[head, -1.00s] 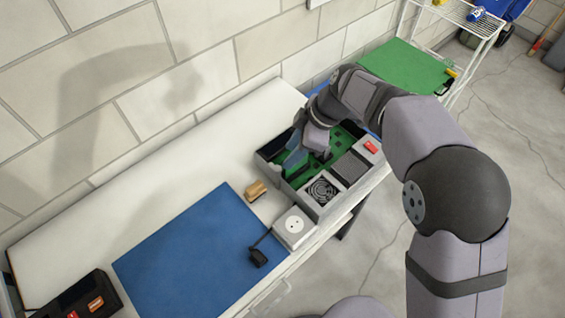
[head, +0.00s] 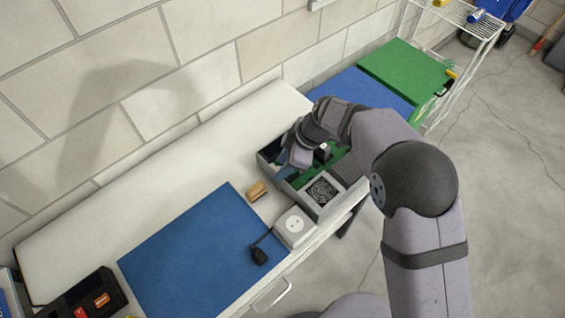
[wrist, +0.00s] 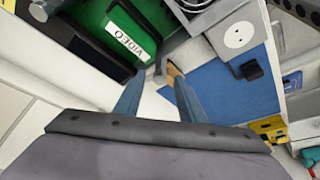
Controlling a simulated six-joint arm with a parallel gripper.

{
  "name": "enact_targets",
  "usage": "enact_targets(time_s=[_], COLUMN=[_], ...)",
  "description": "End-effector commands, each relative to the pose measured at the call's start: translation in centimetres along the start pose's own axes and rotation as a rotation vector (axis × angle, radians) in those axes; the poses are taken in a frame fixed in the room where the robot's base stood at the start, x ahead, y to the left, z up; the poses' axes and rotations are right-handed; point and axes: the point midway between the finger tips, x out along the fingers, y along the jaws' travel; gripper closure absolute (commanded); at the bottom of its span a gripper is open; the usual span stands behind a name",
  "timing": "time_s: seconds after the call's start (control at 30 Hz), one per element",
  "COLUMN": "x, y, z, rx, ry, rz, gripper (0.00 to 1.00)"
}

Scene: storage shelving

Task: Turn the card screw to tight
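An open grey computer case (head: 318,207) stands on the white bench, with a green board inside and a round fan (head: 322,191) at its front. In the wrist view a green part carries a white label reading VIDEO (wrist: 125,40), beside a black slab (wrist: 90,42). My gripper (head: 284,172) is over the left side of the case, its blue fingers pointing down. In the wrist view the fingers of my gripper (wrist: 156,78) are apart, with a small grey piece of the case edge near the tips. I cannot make out the card screw or its setting.
A small wooden block (head: 257,190) lies left of the case. A white socket box (head: 294,228) with a black plug (head: 259,256) is in front. A blue mat (head: 190,250) covers the bench's middle. A wire shelf (head: 475,50) stands at the back right.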

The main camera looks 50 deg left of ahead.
Motion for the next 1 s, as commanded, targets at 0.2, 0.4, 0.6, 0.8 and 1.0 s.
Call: enact_targets(time_s=[0.2,0.4,0.6,0.8,1.0], x=[0.02,0.00,0.03,0.13,0.24], y=[0.00,0.00,-0.03,-0.09,-0.25], z=[0.00,0.00,0.01,0.02,0.00], rx=[0.000,0.000,0.010,0.062,0.177], ry=[0.000,0.000,0.000,0.000,0.001], rz=[0.000,0.000,0.004,0.027,0.075], gripper=[0.71,1.00,1.00,1.00,1.00])
